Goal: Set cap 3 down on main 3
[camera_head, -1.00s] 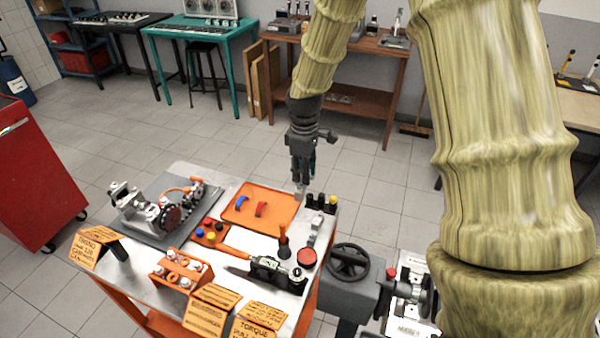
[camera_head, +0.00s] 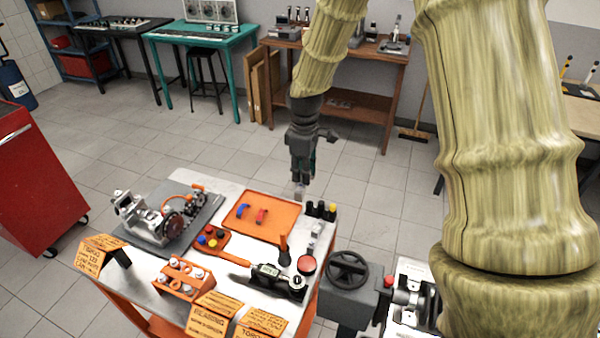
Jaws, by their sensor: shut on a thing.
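My gripper (camera_head: 300,179) points down above the back right of the steel-topped cart. It is shut on a small light grey piece (camera_head: 299,193), which I take to be cap 3; its number is too small to read. The engine block (camera_head: 158,222) lies on a dark grey mat (camera_head: 205,213) at the cart's left, well apart from my gripper. It has metal parts and a dark round end. I cannot tell which of its seats is main 3.
An orange tray (camera_head: 281,234) holds a blue and a red curved piece. Black cylinders (camera_head: 315,209) and small grey pieces stand right of it. A torque tool (camera_head: 280,278), an orange bolt rack (camera_head: 170,280) and orange signs (camera_head: 208,318) fill the front.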

